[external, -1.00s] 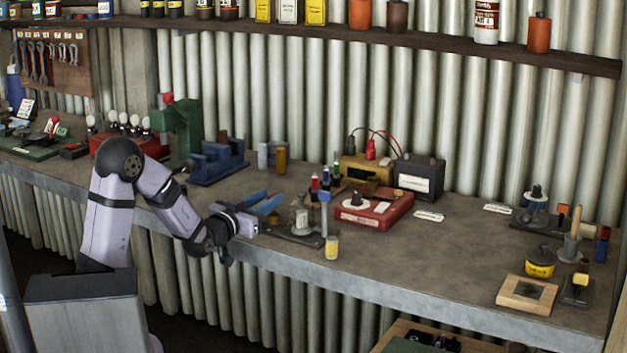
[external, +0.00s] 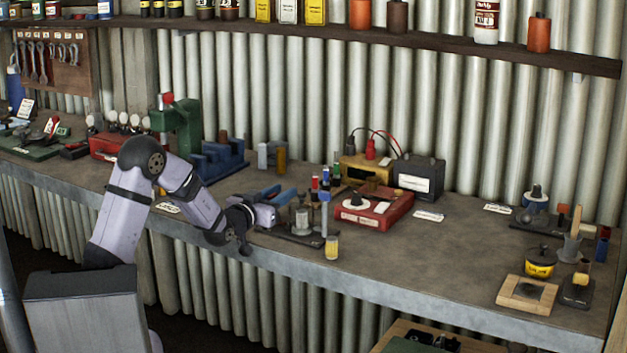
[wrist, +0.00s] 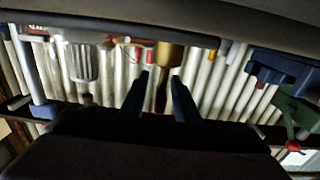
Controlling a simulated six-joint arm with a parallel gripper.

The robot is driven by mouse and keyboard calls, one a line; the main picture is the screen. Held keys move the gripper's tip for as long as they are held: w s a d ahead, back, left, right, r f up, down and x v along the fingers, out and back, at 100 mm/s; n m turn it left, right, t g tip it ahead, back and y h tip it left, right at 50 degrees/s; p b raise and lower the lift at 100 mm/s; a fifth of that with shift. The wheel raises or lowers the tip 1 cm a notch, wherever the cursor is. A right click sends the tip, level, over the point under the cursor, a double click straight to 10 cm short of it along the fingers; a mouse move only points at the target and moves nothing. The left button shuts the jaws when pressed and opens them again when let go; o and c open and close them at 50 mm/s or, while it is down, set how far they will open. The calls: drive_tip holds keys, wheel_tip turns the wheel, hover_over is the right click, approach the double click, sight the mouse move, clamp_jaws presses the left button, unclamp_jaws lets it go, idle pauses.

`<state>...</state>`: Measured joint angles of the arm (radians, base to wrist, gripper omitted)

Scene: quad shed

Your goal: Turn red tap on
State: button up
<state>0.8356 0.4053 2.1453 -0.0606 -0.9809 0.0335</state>
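Small upright pieces with red, blue and green tops stand close together mid-bench in the external view. The red-topped piece (external: 315,183) may be the red tap, but it is too small to be sure. My gripper (external: 268,214) is low over the bench, left of these pieces and beside a grey cylinder on a dark base (external: 301,218). In the wrist view my gripper (wrist: 160,92) has its two dark fingers apart, with a brass-coloured cylinder (wrist: 168,58) seen between and beyond them. I see nothing held. I cannot make out a tap handle clearly there.
A blue-handled tool (external: 268,193) lies just behind my gripper.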

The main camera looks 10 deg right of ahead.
drive_tip(key=shift+w+d, duration=0.15)
clamp_jaws()
drive_tip(key=shift+n+t+y+b, duration=0.4)
drive_tip(key=shift+y, duration=0.1)
drive_tip(key=shift+w+a+n+t+y, duration=0.15)
drive_tip(key=shift+a+n+t+y, duration=0.05)
drive_tip(key=shift+n+t+y, duration=0.25)
